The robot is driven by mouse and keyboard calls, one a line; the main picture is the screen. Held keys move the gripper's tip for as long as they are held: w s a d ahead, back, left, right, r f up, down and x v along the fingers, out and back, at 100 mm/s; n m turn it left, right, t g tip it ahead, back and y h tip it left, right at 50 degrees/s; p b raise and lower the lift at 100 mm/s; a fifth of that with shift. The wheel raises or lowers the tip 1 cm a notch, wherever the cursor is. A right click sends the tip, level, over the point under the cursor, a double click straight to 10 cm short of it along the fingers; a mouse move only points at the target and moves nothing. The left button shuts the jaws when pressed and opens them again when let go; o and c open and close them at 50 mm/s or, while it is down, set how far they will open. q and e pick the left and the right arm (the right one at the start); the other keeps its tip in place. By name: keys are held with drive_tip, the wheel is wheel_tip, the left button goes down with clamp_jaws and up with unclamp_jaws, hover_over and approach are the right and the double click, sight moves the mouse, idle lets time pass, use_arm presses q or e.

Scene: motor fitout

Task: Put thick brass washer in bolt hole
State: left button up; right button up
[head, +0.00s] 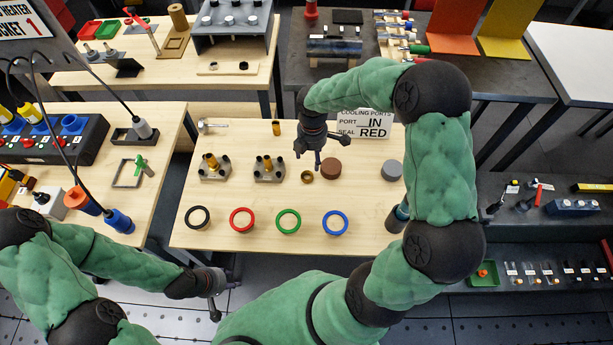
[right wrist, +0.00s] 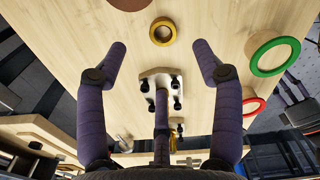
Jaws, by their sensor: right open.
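The thick brass washer, seemingly the small brass ring (head: 307,177), lies flat on the light wooden table, left of a brown disc. It also shows in the right wrist view (right wrist: 163,32), beyond my fingertips. Two grey blocks, a left one (head: 215,174) and a right one (head: 268,175), stand left of the washer, each with brass posts. Bolt holes are too small to make out. My right gripper (head: 316,152) is open and empty above the table, behind the washer; its spread fingers show in the right wrist view (right wrist: 160,62). My left gripper (head: 218,292) has spread, empty fingers near the table's front left.
Black (head: 197,217), red (head: 242,219), green (head: 288,221) and blue (head: 335,222) rings line the table's front. The brown disc (head: 331,168) and a grey disc (head: 392,170) lie right of the washer. A sign (head: 362,125) stands at the back right.

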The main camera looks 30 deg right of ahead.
drive_tip(key=b, duration=0.1)
hover_over(308, 177)
drive_tip(key=f, duration=0.5)
drive_tip(key=shift+s+d+f, duration=0.15)
drive_tip(key=shift+s+d, duration=0.15)
drive_tip(key=shift+d, duration=0.05)
drive_tip(key=shift+w+a+f+b, duration=0.15)
drive_tip(key=shift+f+b, duration=0.2)
drive_tip(key=shift+f, duration=0.55)
drive_tip(key=shift+a+f+b, duration=0.1)
drive_tip(key=shift+f+b, duration=0.25)
drive_tip(key=shift+f, duration=0.55)
drive_tip(key=shift+w+a+f+b, duration=0.15)
drive_tip(key=shift+f+b, duration=0.2)
drive_tip(key=shift+f, duration=0.55)
drive_tip(key=shift+s, duration=0.1)
clamp_jaws()
drive_tip(key=shift+r, duration=0.1)
drive_tip(key=shift+r+p, duration=0.3)
drive_tip(key=shift+r, duration=0.2)
wheel_tip(308, 177, up, 2)
drive_tip(key=shift+r+p, duration=0.2)
drive_tip(key=shift+p, duration=0.25)
drive_tip(key=s+a+r+p, duration=0.3)
drive_tip(key=s+a+r, duration=0.4)
drive_tip(key=s+r, duration=0.2)
drive_tip(key=s, duration=0.2)
drive_tip(key=shift+s+r, duration=0.25)
drive_tip(key=shift+s, duration=0.15)
